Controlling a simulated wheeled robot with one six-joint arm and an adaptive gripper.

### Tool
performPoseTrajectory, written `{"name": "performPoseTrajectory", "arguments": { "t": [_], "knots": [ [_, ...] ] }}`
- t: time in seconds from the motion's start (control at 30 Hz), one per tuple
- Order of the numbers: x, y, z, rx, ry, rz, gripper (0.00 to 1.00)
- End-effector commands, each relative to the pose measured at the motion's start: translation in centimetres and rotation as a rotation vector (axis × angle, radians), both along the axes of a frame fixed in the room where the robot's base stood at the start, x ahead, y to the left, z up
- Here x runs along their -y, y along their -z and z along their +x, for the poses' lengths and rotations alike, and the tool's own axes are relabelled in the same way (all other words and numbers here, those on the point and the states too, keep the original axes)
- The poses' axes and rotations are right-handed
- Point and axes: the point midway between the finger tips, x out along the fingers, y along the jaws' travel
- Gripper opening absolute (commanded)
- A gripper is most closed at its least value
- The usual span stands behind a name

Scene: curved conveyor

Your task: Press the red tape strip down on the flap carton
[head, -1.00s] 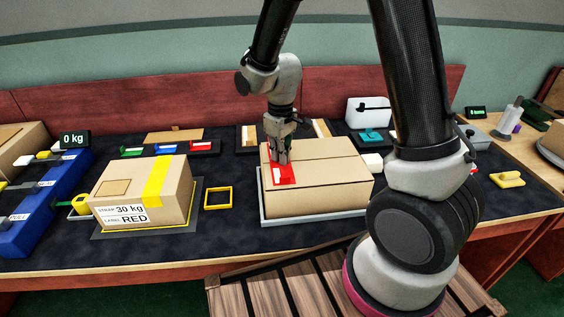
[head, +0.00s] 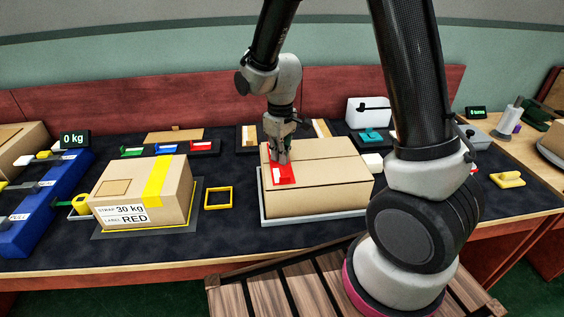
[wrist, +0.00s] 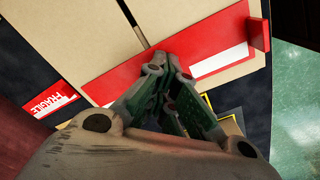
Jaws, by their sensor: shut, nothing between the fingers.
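The flap carton (head: 320,192) is a closed brown box at the middle of the bench, with a seam across its top. The red tape strip (head: 286,178) lies on the left part of its top, with a white patch on it. In the wrist view the strip (wrist: 115,80) runs diagonally across the seam, and a red piece (wrist: 260,32) stands at its right end. My gripper (head: 279,160) is shut and empty, pointing down at the strip. Its fingertips (wrist: 166,62) overlap the strip near the seam. Whether they touch it is hard to tell. The fingers hide part of the strip.
A labelled carton with yellow tape (head: 140,195) stands to the left, with a yellow square frame (head: 218,197) between the boxes. Small coloured items (head: 168,149) sit behind. A white dispenser-like box (head: 368,111) stands at the back right. The dark bench is clear in front.

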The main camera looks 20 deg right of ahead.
Motion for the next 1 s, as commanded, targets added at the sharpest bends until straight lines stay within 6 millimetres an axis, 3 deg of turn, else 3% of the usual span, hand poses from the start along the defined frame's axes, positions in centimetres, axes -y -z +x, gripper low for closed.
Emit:
{"name": "performPoseTrajectory", "arguments": {
  "t": [0.03,0.23,0.7,1.0],
  "knots": [
    [0.2,1.1,-1.0,-0.027,0.005,-0.007,0.0],
    [0.2,0.7,-0.9,-0.027,0.005,-0.007,0.0],
    [0.2,-4.4,-0.7,-0.021,0.002,-0.007,0.0],
    [0.2,-5.3,-0.7,-0.021,0.002,-0.007,0.0]
  ]
}}
